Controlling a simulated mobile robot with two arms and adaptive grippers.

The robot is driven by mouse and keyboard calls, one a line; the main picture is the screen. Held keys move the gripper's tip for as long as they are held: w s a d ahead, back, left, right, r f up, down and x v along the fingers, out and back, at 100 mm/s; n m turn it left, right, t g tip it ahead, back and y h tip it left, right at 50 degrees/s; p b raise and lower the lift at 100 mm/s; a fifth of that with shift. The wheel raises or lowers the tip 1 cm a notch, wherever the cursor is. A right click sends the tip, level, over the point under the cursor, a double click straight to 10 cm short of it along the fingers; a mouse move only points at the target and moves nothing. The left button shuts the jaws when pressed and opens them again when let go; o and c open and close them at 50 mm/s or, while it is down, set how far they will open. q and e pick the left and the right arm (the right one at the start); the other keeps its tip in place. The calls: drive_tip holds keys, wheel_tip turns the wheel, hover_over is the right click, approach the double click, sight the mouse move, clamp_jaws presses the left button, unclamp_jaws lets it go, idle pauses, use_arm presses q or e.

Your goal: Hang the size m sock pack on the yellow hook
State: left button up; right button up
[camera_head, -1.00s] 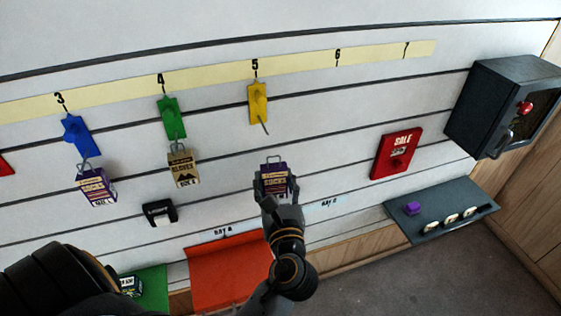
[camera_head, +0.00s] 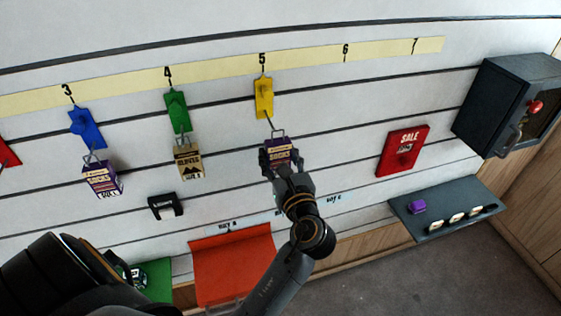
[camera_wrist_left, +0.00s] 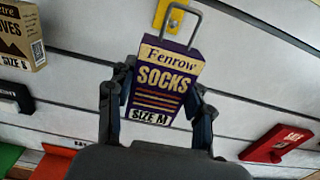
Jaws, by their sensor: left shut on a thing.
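My left gripper (camera_head: 279,168) is shut on the purple and cream sock pack (camera_head: 280,152). In the left wrist view the pack (camera_wrist_left: 162,82) reads "SOCKS" and "SIZE M", and sits between the two fingers (camera_wrist_left: 160,105) with its wire hanger loop on top. The yellow hook (camera_head: 264,98) is on the wall under number 5. The pack is just below it, and its loop is near the tip of the hook's prong. I cannot tell whether loop and prong touch. In the left wrist view the yellow hook (camera_wrist_left: 171,15) is partly cut off above the loop. My right gripper does not show.
A sock pack (camera_head: 103,180) hangs on the blue hook (camera_head: 86,128) and a glove pack (camera_head: 189,162) on the green hook (camera_head: 178,112). A red SALE holder (camera_head: 402,151), a dark box (camera_head: 500,105) and a grey shelf (camera_head: 470,220) are at right. A red bin (camera_head: 235,265) is below.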

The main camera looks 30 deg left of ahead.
use_arm(q)
drive_tip(key=shift+b+x, duration=0.4)
drive_tip(key=shift+x, duration=0.65)
drive_tip(key=w+a, duration=0.1)
drive_tip(key=w+a+f, duration=0.1)
drive_tip(key=a, duration=0.1)
drive_tip(key=shift+w+f, duration=0.15)
drive_tip(key=shift+w, duration=0.05)
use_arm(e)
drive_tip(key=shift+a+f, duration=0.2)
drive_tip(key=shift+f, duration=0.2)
use_arm(q)
drive_tip(key=o, duration=1.1)
drive_tip(key=shift+o, duration=0.8)
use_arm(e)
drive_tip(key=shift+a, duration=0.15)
